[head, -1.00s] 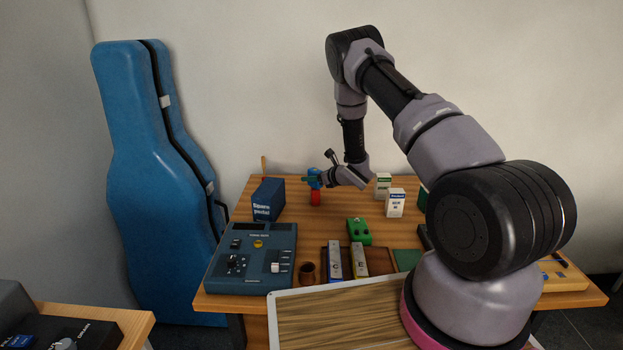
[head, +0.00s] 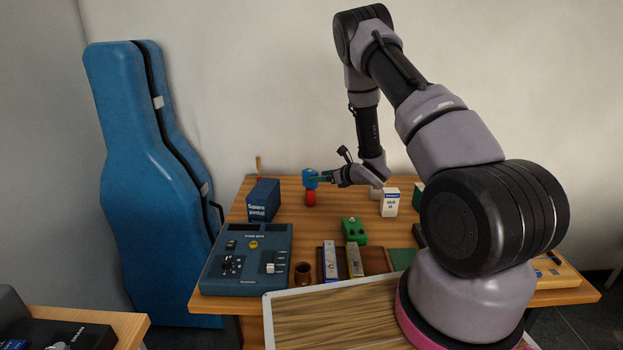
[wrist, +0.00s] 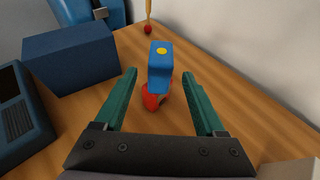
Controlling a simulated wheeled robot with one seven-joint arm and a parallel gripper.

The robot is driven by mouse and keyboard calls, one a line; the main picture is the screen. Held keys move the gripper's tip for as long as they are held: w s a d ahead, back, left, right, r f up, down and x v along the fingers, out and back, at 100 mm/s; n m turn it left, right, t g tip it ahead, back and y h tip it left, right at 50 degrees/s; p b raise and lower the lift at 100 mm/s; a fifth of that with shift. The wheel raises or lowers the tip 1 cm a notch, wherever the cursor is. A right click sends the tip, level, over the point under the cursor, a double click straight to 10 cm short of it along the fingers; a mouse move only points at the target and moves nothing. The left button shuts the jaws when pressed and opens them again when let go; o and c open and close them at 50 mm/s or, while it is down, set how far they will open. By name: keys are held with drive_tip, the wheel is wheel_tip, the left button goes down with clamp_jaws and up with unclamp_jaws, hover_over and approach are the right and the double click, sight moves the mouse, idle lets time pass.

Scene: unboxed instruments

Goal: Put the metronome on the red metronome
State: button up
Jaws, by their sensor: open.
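The blue metronome (head: 310,178) sits on top of the red metronome (head: 310,198) toward the back of the table. In the wrist view the blue metronome (wrist: 160,68) shows a yellow dot on its top, and part of the red metronome (wrist: 151,101) shows below it. My gripper (head: 322,178) is just right of the blue metronome in the head view. In the wrist view my gripper (wrist: 160,76) is open, with a green finger on each side and clear gaps to the blue metronome. The blue metronome hides much of the red one from above.
A dark blue box (head: 263,200) stands left of the metronomes. A white box (head: 390,203) stands to the right, and a green pedal (head: 354,230) lies in front. A blue console (head: 247,259) fills the table's front left. Bare table lies around the red metronome.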

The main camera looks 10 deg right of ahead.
drive_tip(key=d+r+m+t+h, duration=0.1)
drive_tip(key=d+r+m+h, duration=0.25)
drive_tip(key=r+m, duration=0.4)
drive_tip(key=d+r+m+t+h, duration=0.15)
drive_tip(key=d+r+m, duration=0.3)
drive_tip(key=r, duration=0.55)
drive_tip(key=s+d+r+m+g+h, duration=0.25)
drive_tip(key=s+r+m, duration=0.55)
drive_tip(key=r+m, duration=0.5)
drive_tip(key=s+a+r+m+g, duration=0.1)
drive_tip(key=s+a+r+m, duration=0.1)
drive_tip(key=s+m, duration=0.5)
drive_tip(key=s+a+r+m+g+y, duration=0.1)
drive_tip(key=s+a+r+m, duration=0.2)
drive_tip(key=s+m, duration=0.4)
drive_tip(key=s+a+r+m+g+y, duration=0.1)
drive_tip(key=s+m, duration=0.7)
drive_tip(key=s, duration=0.9)
wheel_tip(320, 180, up, 3)
drive_tip(key=shift+s+a+f+g, duration=0.15)
drive_tip(key=shift+a+g, duration=0.45)
drive_tip(key=shift+a, duration=0.6)
